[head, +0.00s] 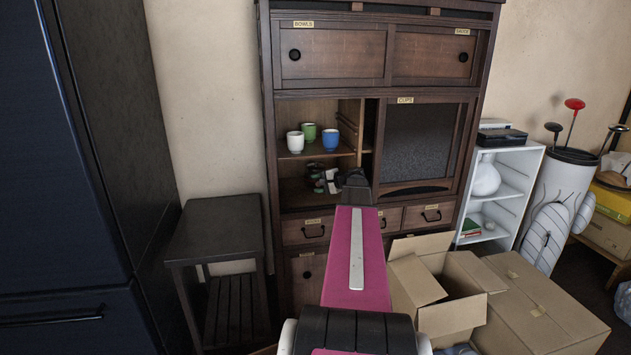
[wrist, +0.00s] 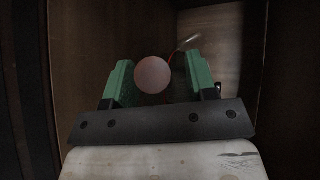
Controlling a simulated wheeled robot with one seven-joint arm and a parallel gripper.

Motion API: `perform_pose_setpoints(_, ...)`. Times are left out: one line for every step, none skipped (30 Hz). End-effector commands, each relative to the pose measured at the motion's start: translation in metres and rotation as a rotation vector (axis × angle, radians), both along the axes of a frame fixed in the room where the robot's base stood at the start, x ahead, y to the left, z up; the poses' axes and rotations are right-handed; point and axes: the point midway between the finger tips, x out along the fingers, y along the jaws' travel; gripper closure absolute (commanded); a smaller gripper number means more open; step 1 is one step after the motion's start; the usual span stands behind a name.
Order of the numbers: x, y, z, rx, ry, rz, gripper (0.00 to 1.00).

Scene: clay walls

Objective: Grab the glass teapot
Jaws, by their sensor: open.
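My gripper (head: 332,180) reaches into the lower open shelf of the wooden cabinet in the head view. In the wrist view my gripper (wrist: 160,82) shows two green fingers spread apart. A round pinkish-brown ball (wrist: 153,75), which looks like a lid knob, shows between them, nearer the left finger. Dark, dim material lies below the ball, and a thin red line and a pale glint show behind it. These may be parts of the glass teapot, but its outline is too dark to make out.
The cabinet (head: 337,96) has a shelf above with a white cup (head: 295,142), a green cup (head: 309,132) and a blue cup (head: 330,139). A dark side table (head: 215,222) stands left. Cabinet walls are close around my gripper.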

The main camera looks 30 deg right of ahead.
Motion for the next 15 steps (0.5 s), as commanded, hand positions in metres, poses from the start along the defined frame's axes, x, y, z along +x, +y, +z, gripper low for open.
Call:
perform_pose_setpoints(-0.0004,0.0000,0.0003,0.000,0.000,0.000,0.48)
perform_pose_setpoints(-0.0004,0.0000,0.0003,0.000,0.000,0.000,0.48)
perform_pose_setpoints(-0.0004,0.0000,0.0003,0.000,0.000,0.000,0.55)
perform_pose_setpoints(-0.0004,0.0000,0.0003,0.000,0.000,0.000,0.65)
perform_pose_setpoints(-0.0005,-0.0001,0.0003,0.000,0.000,0.000,0.74)
perform_pose_setpoints(-0.0005,0.0000,0.0003,0.000,0.000,0.000,0.87)
perform_pose_setpoints(-0.0005,0.0000,0.0003,0.000,0.000,0.000,0.97)
perform_pose_setpoints(-0.0006,-0.0001,0.0003,0.000,0.000,0.000,1.00)
perform_pose_setpoints(-0.0006,-0.0001,0.0003,0.000,0.000,0.000,1.00)
perform_pose_setpoints(-0.0004,0.0000,0.0008,0.000,-0.001,0.000,1.00)
perform_pose_setpoints(-0.0004,0.0000,0.0007,0.000,-0.001,0.000,1.00)
perform_pose_setpoints(-0.0004,-0.0001,0.0007,0.000,-0.001,0.000,1.00)
perform_pose_setpoints(-0.0004,-0.0001,0.0007,0.000,-0.001,0.000,1.00)
perform_pose_setpoints(-0.0005,-0.0002,0.0007,0.000,-0.001,0.000,1.00)
perform_pose_setpoints(-0.0005,-0.0002,0.0007,0.000,-0.001,0.000,1.00)
